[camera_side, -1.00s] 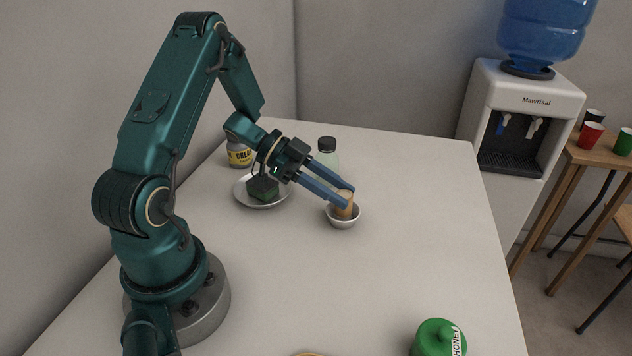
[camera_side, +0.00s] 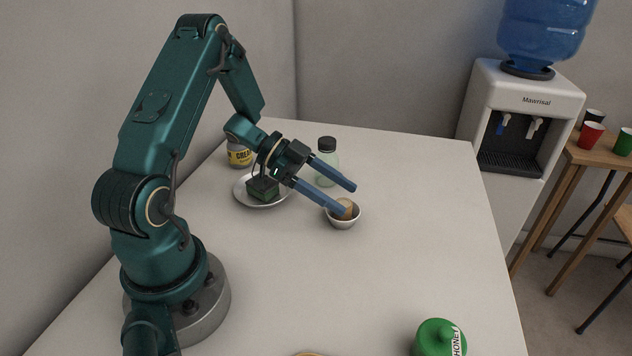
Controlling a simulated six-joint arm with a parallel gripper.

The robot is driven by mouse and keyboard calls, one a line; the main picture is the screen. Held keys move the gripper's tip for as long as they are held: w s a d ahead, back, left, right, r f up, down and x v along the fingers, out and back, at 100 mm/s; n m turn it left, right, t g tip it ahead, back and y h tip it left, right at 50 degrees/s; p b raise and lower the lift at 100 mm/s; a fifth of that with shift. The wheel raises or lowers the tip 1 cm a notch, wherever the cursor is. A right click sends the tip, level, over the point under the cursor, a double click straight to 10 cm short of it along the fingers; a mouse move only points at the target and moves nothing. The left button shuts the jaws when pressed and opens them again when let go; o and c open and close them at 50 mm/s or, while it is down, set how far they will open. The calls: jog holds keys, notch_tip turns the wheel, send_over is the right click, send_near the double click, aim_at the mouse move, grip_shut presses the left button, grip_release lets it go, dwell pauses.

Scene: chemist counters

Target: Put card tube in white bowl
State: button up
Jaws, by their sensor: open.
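The tan card tube (camera_side: 346,207) sits in the small white bowl (camera_side: 344,222) on the table. Only its upper part shows above the rim, and a blue finger partly covers it. My gripper (camera_side: 348,199) is open, with its two blue fingers spread apart at the bowl. One finger is over the near left rim by the tube, the other lies beyond the tube to the upper right. Nothing is held between the fingers.
A plate (camera_side: 250,202) with a dark green block (camera_side: 262,188) stands left of the bowl. A clear bottle with a dark cap (camera_side: 327,163) and a labelled jar (camera_side: 239,156) stand behind. A green honey pot (camera_side: 438,339) is at the front right. The table's middle is clear.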

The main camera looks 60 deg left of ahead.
jog(key=shift+r, duration=0.1)
notch_tip(320, 180, up, 7)
jog(key=shift+f, duration=0.1)
dwell(0.4)
jog(key=shift+d, duration=0.1)
